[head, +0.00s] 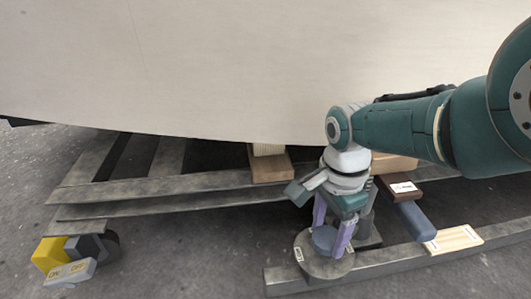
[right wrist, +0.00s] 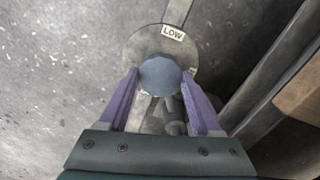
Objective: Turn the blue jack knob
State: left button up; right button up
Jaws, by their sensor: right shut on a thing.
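The blue jack knob (head: 323,239) is a faceted, grey-blue cap above a round grey plate (head: 312,265) with small labels. In the right wrist view the knob (right wrist: 160,75) sits between the purple fingertips, and one label on the plate (right wrist: 150,42) reads LOW. My right gripper (head: 331,232) points down from above and is shut on the knob, one finger on each side. The part of the jack behind the knob is partly hidden by the fingers. My left gripper is not in view.
A large pale plywood hull (head: 250,65) hangs low over the metal frame (head: 160,195). Wooden blocks (head: 270,168) stand under it. A yellow caster with an ON/OFF pedal (head: 68,272) is at the lower left. A light wood block (head: 453,239) lies on the right rail.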

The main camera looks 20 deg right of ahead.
aim_at(328, 236)
jog(key=shift+m, duration=1.7)
jog(key=o, duration=1.4)
notch_tip(328, 236, up, 10)
jog(key=p, duration=1)
